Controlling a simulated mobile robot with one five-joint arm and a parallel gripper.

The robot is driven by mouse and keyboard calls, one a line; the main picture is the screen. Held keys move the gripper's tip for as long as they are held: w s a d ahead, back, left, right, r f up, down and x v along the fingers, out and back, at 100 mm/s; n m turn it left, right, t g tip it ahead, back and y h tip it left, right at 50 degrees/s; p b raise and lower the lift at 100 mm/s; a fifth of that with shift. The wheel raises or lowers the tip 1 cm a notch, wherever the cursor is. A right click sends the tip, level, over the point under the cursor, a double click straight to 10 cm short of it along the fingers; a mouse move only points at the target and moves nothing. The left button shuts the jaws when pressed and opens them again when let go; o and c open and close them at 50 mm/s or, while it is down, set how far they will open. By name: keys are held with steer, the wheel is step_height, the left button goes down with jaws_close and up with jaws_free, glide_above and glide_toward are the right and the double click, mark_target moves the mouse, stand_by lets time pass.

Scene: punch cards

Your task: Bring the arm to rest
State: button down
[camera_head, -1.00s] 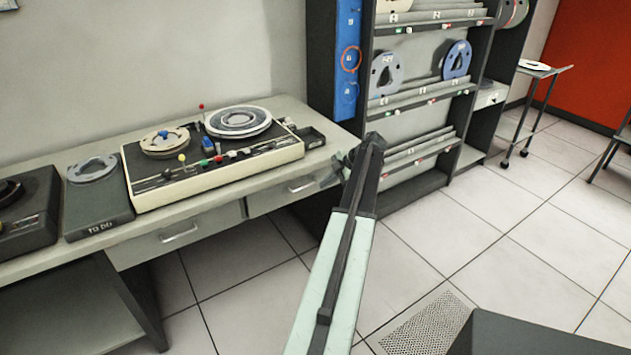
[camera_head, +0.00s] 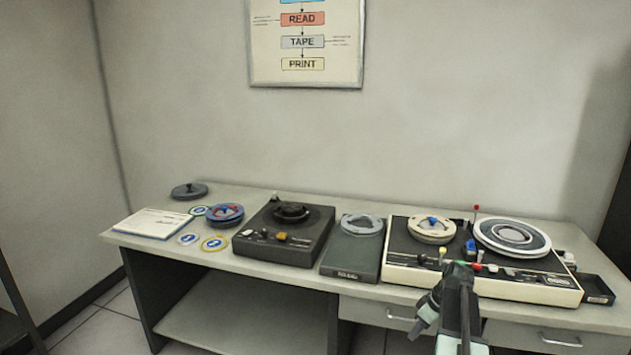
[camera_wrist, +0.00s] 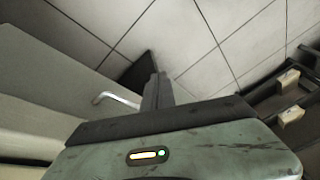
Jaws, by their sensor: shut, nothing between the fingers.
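My arm rises from the bottom right of the head view, in front of the desk's drawers. My gripper (camera_head: 417,332) hangs bent down and to the left from the arm's end, below the desk's front edge. In the wrist view its dark fingers (camera_wrist: 158,83) are together with nothing between them. Beyond them are the tiled floor and a drawer handle (camera_wrist: 115,99).
The desk (camera_head: 225,267) carries a cream tape deck (camera_head: 400,282), a dark grey box with a reel (camera_head: 350,262), a black device (camera_head: 290,240), small reels and a booklet (camera_head: 152,223). A black tray (camera_head: 597,290) sits at the right end. The wall behind is clear except for a chart (camera_head: 303,50).

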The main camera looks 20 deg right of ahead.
steer(key=s+a+f+m+g+h, duration=0.1)
steer(key=a+m+g+h, duration=0.3)
steer(key=a, duration=3.2)
step_height(320, 180, up, 13)
steer(key=t+y+p, duration=0.1)
steer(key=p, duration=1.2)
steer(key=shift+s+a+f+m, duration=0.15)
steer(key=shift+a+m, duration=0.25)
